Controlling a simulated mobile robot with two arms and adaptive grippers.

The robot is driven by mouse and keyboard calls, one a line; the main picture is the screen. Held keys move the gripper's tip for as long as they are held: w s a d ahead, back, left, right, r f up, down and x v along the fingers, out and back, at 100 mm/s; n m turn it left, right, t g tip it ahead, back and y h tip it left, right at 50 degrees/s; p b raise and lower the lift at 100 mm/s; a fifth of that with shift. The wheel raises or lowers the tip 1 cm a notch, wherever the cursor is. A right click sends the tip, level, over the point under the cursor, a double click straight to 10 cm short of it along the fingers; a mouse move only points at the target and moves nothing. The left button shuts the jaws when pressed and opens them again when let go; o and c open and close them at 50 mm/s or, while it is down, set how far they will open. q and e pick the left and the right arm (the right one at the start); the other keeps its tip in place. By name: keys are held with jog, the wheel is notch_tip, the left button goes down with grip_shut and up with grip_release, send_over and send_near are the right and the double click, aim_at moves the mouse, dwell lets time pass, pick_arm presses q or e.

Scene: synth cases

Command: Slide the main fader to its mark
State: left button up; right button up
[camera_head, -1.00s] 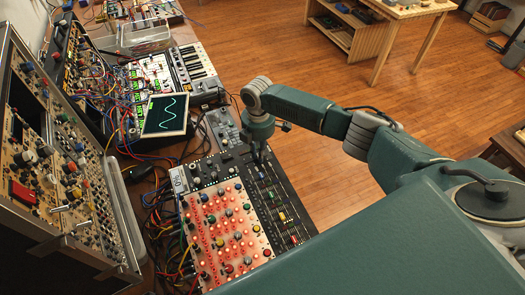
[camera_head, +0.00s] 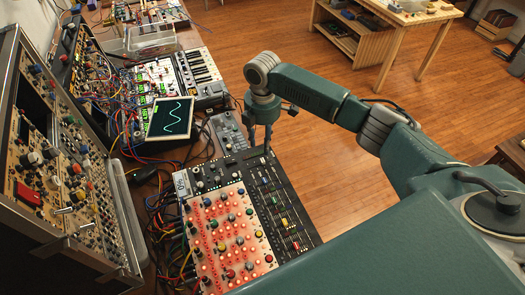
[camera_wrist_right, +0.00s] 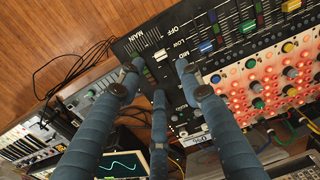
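The mixer console (camera_head: 282,205) has a black fader strip beside a red-lit knob panel. In the right wrist view, the MAIN label and a tick scale (camera_wrist_right: 146,38) show at the top of the strip, with OFF, LOW and MID lettering to their right. A small white cap (camera_wrist_right: 160,55), seemingly the main fader, lies between the fingertips in that view. My right gripper (camera_head: 260,147) is over the far end of the strip. Its three blue-grey fingers (camera_wrist_right: 158,70) are spread, with a gap around the cap; contact cannot be told. My left gripper is out of view.
A tilted screen with a green wave (camera_head: 171,117) stands left of the gripper. Cables, a small keyboard (camera_head: 198,67) and a large modular rack (camera_head: 60,170) crowd the left. Wooden floor (camera_head: 305,150) lies open right of the console.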

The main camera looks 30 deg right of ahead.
jog(key=shift+r, duration=1.75)
jog(key=shift+f, duration=0.1)
